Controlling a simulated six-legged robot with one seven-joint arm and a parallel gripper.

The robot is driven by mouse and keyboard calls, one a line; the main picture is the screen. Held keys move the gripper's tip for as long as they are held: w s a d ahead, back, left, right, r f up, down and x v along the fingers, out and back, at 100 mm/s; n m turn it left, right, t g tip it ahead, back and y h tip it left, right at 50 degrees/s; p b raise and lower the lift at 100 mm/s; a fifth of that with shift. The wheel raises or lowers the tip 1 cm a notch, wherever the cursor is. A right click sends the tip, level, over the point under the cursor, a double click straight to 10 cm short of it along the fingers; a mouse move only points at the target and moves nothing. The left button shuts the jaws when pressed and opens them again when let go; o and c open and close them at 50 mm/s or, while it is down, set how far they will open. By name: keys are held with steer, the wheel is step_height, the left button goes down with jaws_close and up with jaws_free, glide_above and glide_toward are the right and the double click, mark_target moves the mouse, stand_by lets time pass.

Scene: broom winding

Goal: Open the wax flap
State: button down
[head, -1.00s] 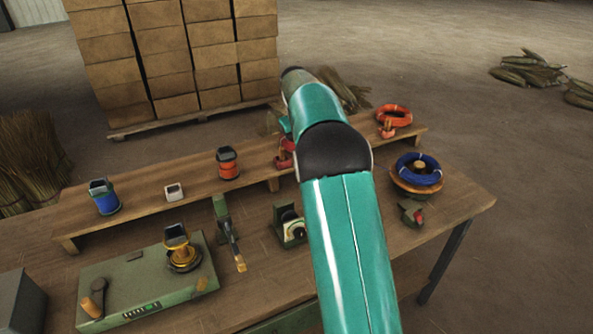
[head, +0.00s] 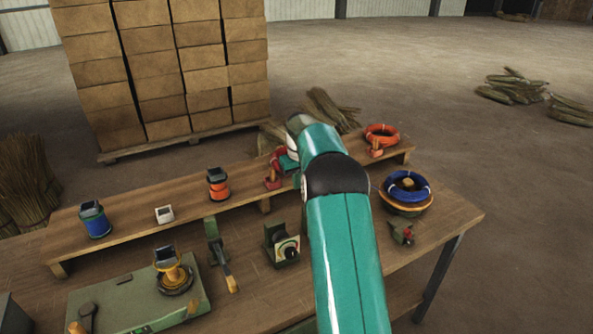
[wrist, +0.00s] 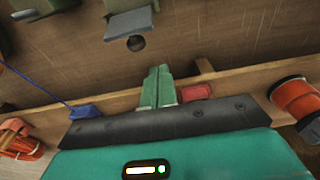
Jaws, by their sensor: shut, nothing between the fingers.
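My gripper (wrist: 157,74) shows in the wrist view as two green fingers held together, with nothing between them. It is over the wooden shelf (wrist: 225,84), beside a small red block (wrist: 195,92). In the head view my arm hides the fingers. A grey-green plate (wrist: 130,24) with a dark round spot by its edge lies beyond the fingertips, apart from them. I cannot tell if this is the wax flap. In the head view, a green device with a round dial (head: 282,246) stands on the workbench (head: 445,222), left of my arm.
On the raised shelf are a blue spool (head: 95,222), a small white box (head: 164,214), an orange spool (head: 218,186) and an orange coil (head: 382,134). A blue coil (head: 407,187) and a small green-and-red device (head: 402,232) are right of my arm. Stacked boxes (head: 170,70) stand behind.

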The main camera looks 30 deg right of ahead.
steer(key=s, duration=0.3)
steer(key=shift+s+a+f, duration=0.2)
steer(key=shift+s, duration=0.15)
steer(key=shift+s+r+t, duration=0.15)
steer(key=shift+s+t, duration=0.5)
steer(key=shift+t, duration=0.55)
steer(key=shift+s+a+r, duration=0.1)
steer(key=shift+s, duration=0.35)
steer(key=shift+w, duration=0.1)
